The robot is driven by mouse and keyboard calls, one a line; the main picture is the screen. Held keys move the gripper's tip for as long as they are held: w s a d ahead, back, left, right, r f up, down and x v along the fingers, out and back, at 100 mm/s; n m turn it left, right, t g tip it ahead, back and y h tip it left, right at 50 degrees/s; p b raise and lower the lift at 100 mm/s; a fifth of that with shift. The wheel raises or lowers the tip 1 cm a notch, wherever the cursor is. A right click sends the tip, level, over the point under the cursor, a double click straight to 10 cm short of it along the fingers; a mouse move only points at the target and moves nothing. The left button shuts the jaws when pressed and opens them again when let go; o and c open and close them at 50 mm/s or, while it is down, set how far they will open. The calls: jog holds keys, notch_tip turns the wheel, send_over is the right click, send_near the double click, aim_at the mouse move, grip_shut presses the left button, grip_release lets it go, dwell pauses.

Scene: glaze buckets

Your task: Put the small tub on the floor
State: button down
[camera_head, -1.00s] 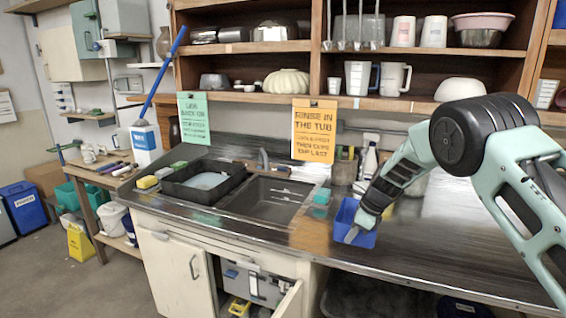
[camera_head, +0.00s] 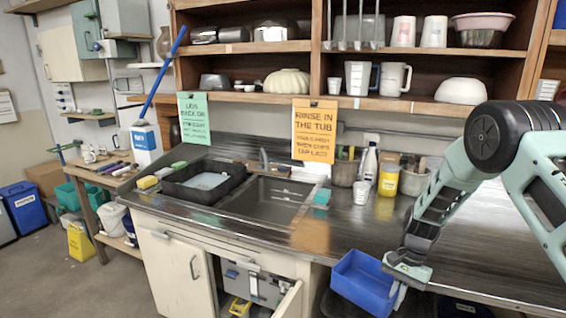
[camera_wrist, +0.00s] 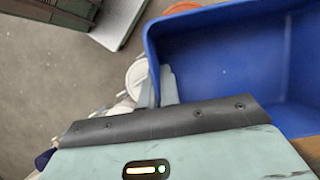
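The small tub (camera_head: 365,281) is blue, open-topped and empty as far as I can see. In the head view it hangs at the front edge of the counter, right of the sink. My gripper (camera_head: 398,292) is at its right side, shut on its wall. In the wrist view the tub (camera_wrist: 230,60) fills the upper right, and my gripper's fingers (camera_wrist: 161,88) are close together at its left wall. The floor (camera_head: 75,285) shows at the lower left; in the wrist view, bare floor (camera_wrist: 50,75) shows at left.
The dark counter (camera_head: 330,240) runs behind the tub, with a sink (camera_head: 268,200) and a black tray (camera_head: 203,182). A yellow jar (camera_head: 388,180) and white cup (camera_head: 361,192) stand at the back. An open cabinet door (camera_head: 287,300) juts out below. A white round container (camera_wrist: 137,80) is below the fingers.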

jog(key=s+d+f+n+g+h, duration=0.1)
jog(key=s+d+f+n+h, duration=0.2)
jog(key=s+n, duration=0.65)
jog(key=shift+m, duration=0.35)
jog(key=f+b, duration=0.1)
jog(key=b, duration=0.1)
jog(key=f+b, duration=0.1)
jog(key=f, duration=0.1)
jog(key=f+b, duration=0.1)
jog(key=b, duration=0.1)
jog(key=shift+s+d+f+b, duration=0.2)
jog(key=shift+s+d+b, duration=0.1)
jog(key=shift+d+b, duration=0.05)
jog(key=shift+d, duration=0.1)
